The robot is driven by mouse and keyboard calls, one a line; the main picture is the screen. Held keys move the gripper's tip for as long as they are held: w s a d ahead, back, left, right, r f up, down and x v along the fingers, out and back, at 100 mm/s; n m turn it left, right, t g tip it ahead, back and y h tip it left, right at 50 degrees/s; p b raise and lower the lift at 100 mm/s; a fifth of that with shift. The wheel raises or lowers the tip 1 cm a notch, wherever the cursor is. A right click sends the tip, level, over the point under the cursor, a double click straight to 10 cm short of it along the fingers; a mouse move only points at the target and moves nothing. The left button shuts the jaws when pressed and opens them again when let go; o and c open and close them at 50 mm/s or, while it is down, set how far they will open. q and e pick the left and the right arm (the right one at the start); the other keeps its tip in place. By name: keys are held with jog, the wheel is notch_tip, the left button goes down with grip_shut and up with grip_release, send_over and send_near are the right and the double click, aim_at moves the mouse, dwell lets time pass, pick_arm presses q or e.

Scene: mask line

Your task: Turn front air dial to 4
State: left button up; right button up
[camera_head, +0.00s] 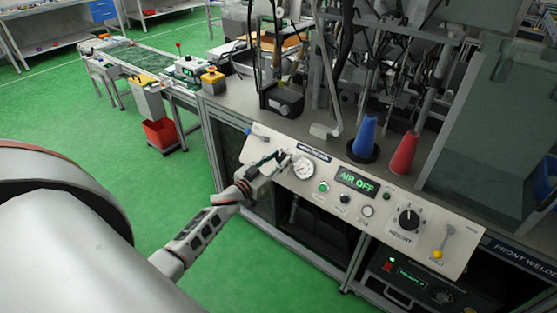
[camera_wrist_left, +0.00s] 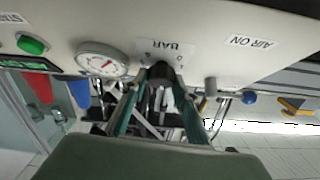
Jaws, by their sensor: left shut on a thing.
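The front air dial is a small black knob (camera_wrist_left: 161,71) on the pale panel, under a BAR label that appears upside down in the left wrist view. My left gripper (camera_wrist_left: 161,84) has its two fingers on either side of the knob and is shut on it. In the head view my left gripper (camera_head: 278,163) reaches the left part of the panel and mostly hides the knob. The round pressure gauge (camera_head: 303,168) is just right of it; the gauge also shows in the wrist view (camera_wrist_left: 102,60). My right gripper is not in view.
A display (camera_head: 357,183) reads AIR OFF. A green button (camera_head: 323,187), a large black selector (camera_head: 409,218) and a yellow-tipped lever (camera_head: 438,254) are further right. Blue (camera_head: 365,136) and red (camera_head: 404,153) cones stand behind the panel. A blue knob (camera_wrist_left: 249,97) is near the AIR ON label.

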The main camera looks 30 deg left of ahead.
pick_arm(q)
jog(key=m+h, duration=0.1)
jog(key=m, duration=0.1)
jog(key=m+g+h+b, duration=0.1)
jog(key=m+h, duration=0.1)
jog(key=m, duration=0.1)
jog(key=m+g+h, duration=0.1)
jog(key=m+h, duration=0.1)
jog(key=shift+a+m, duration=0.35)
jog(key=shift+m, duration=0.05)
jog(key=m+g+h+b, duration=0.2)
jog(key=m, duration=0.3)
jog(key=shift+g, duration=0.4)
jog(key=shift+w+m+g+h+b, duration=0.1)
jog(key=shift+m+g+h+b, duration=0.3)
jog(key=shift+m+g+b, duration=0.45)
jog(key=shift+m, duration=0.35)
jog(key=o, duration=1.1)
jog(key=shift+r, duration=0.1)
jog(key=shift+c, duration=0.2)
jog(key=shift+o, duration=0.2)
